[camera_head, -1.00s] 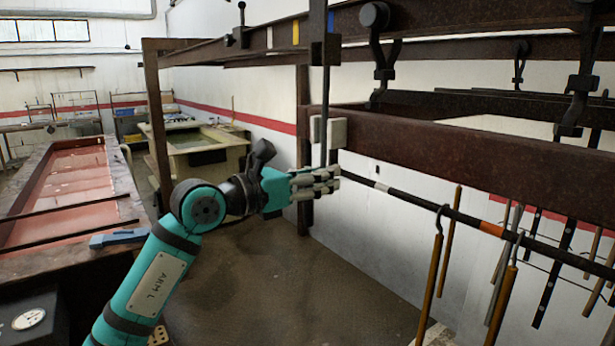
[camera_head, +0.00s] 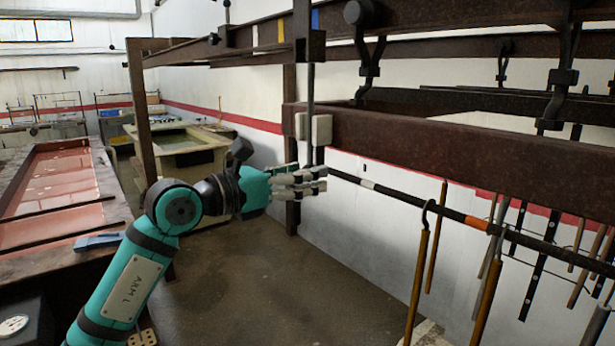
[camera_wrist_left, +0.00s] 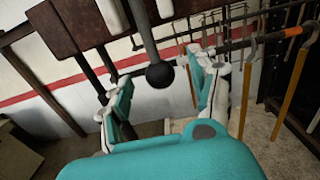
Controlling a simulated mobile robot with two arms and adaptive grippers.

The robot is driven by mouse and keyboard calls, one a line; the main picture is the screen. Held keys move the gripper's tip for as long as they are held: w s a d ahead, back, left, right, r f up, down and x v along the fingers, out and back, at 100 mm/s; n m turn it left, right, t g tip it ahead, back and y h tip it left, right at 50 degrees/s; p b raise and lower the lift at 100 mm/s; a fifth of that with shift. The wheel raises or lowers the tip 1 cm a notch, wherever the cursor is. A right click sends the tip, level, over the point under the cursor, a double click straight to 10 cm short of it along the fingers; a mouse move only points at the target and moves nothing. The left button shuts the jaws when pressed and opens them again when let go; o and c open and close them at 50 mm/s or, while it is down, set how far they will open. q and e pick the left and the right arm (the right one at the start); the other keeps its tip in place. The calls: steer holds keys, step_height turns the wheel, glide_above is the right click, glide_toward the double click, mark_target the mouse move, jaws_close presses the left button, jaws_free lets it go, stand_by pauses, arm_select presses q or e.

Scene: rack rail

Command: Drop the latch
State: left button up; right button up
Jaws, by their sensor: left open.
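The latch looks like a thin dark vertical rod (camera_head: 310,85) at the end of the brown rail, passing down beside a pale block (camera_head: 320,129). In the left wrist view the rod ends in a round black knob (camera_wrist_left: 160,75). My left gripper (camera_head: 300,182) is at the rod's lower end, just under the block. In the left wrist view my left gripper (camera_wrist_left: 162,95) is open, with a finger on either side of the knob. I cannot tell whether either finger touches it. The knob is hidden by the fingers in the head view. My right gripper is not in view.
A brown rail (camera_head: 450,150) runs right from the block, with hooks (camera_head: 368,55) above it. A dark bar (camera_head: 450,213) with hanging rods lies below, close to my left gripper. A long reddish tank (camera_head: 55,190) stands at left. The floor below the gripper is clear.

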arm_select(q)
steer(key=shift+b+v, duration=0.8)
steer(key=shift+v, duration=2)
